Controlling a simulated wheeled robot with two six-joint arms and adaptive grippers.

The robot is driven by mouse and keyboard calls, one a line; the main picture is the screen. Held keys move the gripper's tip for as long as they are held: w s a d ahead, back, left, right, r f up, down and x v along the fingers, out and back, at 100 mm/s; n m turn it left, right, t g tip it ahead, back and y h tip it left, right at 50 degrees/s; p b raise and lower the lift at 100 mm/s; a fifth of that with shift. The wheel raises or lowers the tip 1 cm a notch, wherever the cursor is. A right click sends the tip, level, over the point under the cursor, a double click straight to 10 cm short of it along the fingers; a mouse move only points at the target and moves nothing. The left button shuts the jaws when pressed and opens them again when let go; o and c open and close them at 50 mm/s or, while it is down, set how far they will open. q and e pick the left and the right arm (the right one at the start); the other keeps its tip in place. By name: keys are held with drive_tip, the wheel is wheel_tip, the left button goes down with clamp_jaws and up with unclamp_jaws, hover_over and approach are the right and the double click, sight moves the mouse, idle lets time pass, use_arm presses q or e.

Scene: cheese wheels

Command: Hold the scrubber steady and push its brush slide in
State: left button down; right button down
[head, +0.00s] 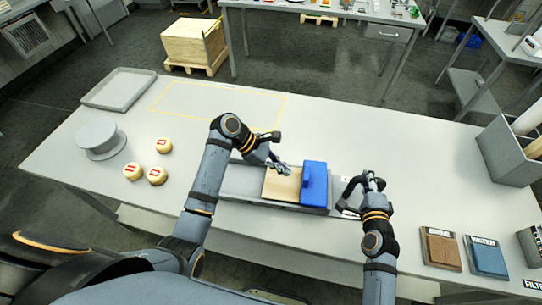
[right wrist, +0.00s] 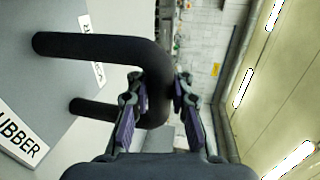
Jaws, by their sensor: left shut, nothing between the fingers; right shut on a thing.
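The scrubber is a long grey body (head: 240,181) on the table, with a tan board (head: 281,185) and a blue block (head: 315,184) on it. I cannot tell which part is the brush slide. A black bar handle (right wrist: 100,46) stands out at its right end, beside a label with "UBBER" readable (right wrist: 20,133). My right gripper (head: 368,182) is shut on this handle; its fingers (right wrist: 155,100) sit either side of the bar in the right wrist view. My left gripper (head: 284,169) is shut and empty, at the back edge of the tan board; I cannot tell if it touches.
Three small cheese wheels (head: 157,176) and a grey round stand (head: 101,139) are at the left. A grey tray (head: 119,89) lies behind them. Brown (head: 440,249) and blue (head: 486,257) labelled pads lie at the right, near a grey bin (head: 510,150). The yellow-outlined area is clear.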

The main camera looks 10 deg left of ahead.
use_arm(q)
drive_tip(key=v, duration=1)
drive_tip(key=shift+a, duration=0.25)
use_arm(e)
drive_tip(key=shift+r, duration=0.2)
use_arm(q)
drive_tip(key=shift+s, duration=0.15)
use_arm(e)
drive_tip(key=c, duration=1.1)
unclamp_jaws()
drive_tip(key=shift+f, duration=0.1)
drive_tip(key=o, duration=0.6)
drive_tip(key=shift+s, duration=0.15)
use_arm(q)
wheel_tip(320, 180, down, 4)
drive_tip(key=b, duration=0.4)
use_arm(e)
drive_tip(key=v, duration=1)
drive_tip(key=shift+s, duration=0.4)
